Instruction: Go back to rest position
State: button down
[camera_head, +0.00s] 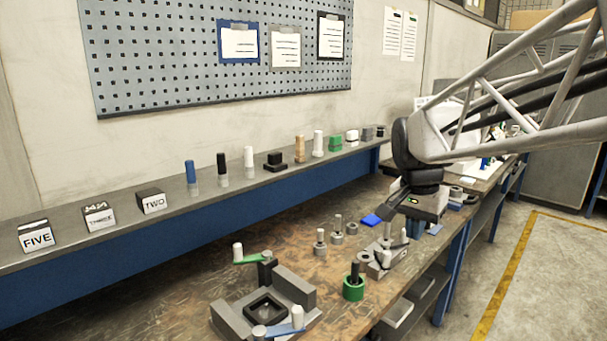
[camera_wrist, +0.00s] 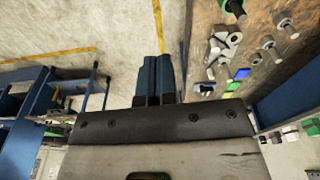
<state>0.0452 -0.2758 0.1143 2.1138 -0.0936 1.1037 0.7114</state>
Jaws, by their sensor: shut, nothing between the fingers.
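My gripper (camera_wrist: 159,60) shows in the wrist view as two blue fingers side by side, shut with nothing between them. The floor and a yellow floor line lie beyond the fingertips. In the head view my arm reaches in from the right, and the gripper hangs over the right end of the wooden workbench (camera_head: 190,280). Its fingertips are hard to make out there against the parts behind and below it.
A grey fixture with a green lever (camera_head: 290,290) stands at the front of the bench. A green cup (camera_head: 353,288), a blue block (camera_head: 371,220) and several metal pegs are near the gripper. A shelf (camera_head: 120,228) with small parts runs behind. Open floor (camera_head: 540,290) lies right.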

jog(key=s+a+f+n, duration=0.1)
jog(key=s+f+n, duration=0.3)
jog(key=s, duration=0.7)
jog(key=s+a+f+n+t+y, duration=0.1)
jog(key=s+f+n, duration=0.3)
jog(key=s, duration=0.6)
jog(key=shift+s+a+f+t, duration=0.3)
jog(key=shift+s+a+f, duration=0.15)
jog(key=shift+a, duration=0.25)
jog(key=shift+w, duration=0.15)
jog(key=w+d+r+m+g, duration=0.15)
jog(key=w+r+m, duration=0.3)
jog(key=w, duration=0.75)
jog(key=w+d+r+m+g+h, duration=0.1)
jog(key=w+d+r+m, duration=0.3)
jog(key=w, duration=0.9)
jog(key=w+a+r+m+g, duration=0.15)
jog(key=w+m, duration=0.45)
jog(key=w, duration=0.6)
jog(key=w+d+f+m, duration=0.3)
jog(key=w+f+m, duration=0.2)
jog(key=w, duration=0.7)
jog(key=w+d+f+m+g, duration=0.1)
jog(key=w+d+f+m, duration=0.2)
jog(key=w, duration=0.9)
jog(key=w+d+f+m+g+h, duration=0.1)
jog(key=w+d+f+m, duration=0.2)
jog(key=w+f+m, duration=0.4)
jog(key=w, duration=0.5)
jog(key=shift+f, duration=0.35)
